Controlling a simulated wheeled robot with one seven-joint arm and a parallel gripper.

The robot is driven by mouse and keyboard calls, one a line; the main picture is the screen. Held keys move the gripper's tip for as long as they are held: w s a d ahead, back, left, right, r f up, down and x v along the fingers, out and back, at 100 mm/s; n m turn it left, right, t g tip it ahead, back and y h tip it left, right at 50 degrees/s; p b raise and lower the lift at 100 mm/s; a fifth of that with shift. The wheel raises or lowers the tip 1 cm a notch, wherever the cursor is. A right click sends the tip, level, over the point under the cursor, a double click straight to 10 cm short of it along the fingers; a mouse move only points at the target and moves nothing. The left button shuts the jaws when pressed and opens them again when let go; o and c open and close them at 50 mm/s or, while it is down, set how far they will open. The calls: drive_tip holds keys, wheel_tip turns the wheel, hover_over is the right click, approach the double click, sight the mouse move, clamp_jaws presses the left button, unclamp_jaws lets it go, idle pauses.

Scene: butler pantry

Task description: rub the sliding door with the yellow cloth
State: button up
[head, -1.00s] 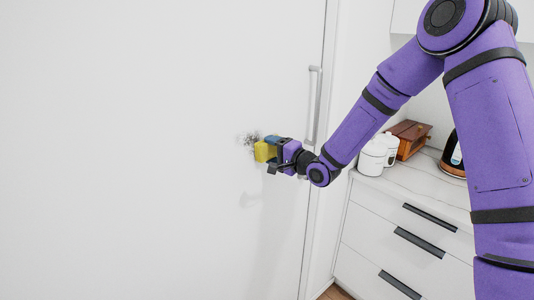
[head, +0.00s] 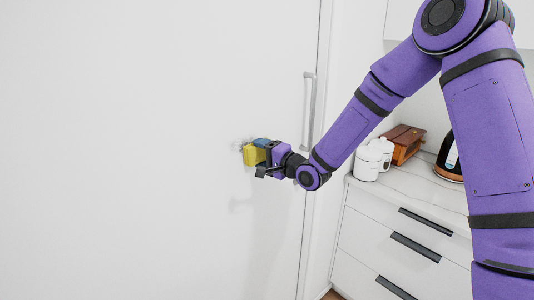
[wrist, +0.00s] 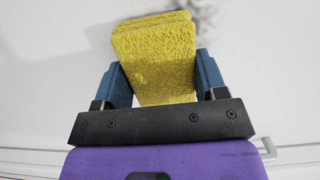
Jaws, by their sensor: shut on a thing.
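The white sliding door (head: 150,120) fills the left and middle of the head view. A faint grey smudge (head: 240,143) marks it beside the cloth, and the smudge shows dark at the top of the wrist view (wrist: 206,12). My gripper (head: 262,148) is shut on the folded yellow cloth (head: 251,155), in front of the door. In the wrist view the cloth (wrist: 155,60) stands between the two blue fingers and reaches beyond their tips. The cloth is at or very near the door surface; I cannot tell if it touches.
A vertical door handle (head: 308,112) is just right of my gripper. To the right, a drawer counter (head: 420,190) bears white canisters (head: 367,163), a wooden box (head: 403,144) and a black kettle (head: 450,160). The door left of the smudge is clear.

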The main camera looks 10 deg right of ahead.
sight(241, 151)
drive_tip(key=shift+s+a, duration=0.8)
drive_tip(key=shift+a, duration=0.3)
drive_tip(key=shift+s+a, duration=0.8)
drive_tip(key=shift+a, duration=0.3)
drive_tip(key=shift+s+a, duration=0.5)
drive_tip(key=shift+a, duration=0.35)
drive_tip(key=shift+s+a, duration=0.45)
drive_tip(key=shift+a, duration=0.35)
drive_tip(key=shift+s+r, duration=0.1)
drive_tip(key=shift+r, duration=0.7)
drive_tip(key=shift+w+d, duration=0.65)
drive_tip(key=shift+d, duration=0.25)
drive_tip(key=shift+w+d, duration=0.65)
drive_tip(key=shift+d, duration=0.2)
drive_tip(key=w+d, duration=0.4)
drive_tip(key=d, duration=0.2)
drive_tip(key=shift+d, duration=0.25)
drive_tip(key=v, duration=0.6)
drive_tip(key=shift+s+a, duration=0.3)
drive_tip(key=shift+a, duration=0.05)
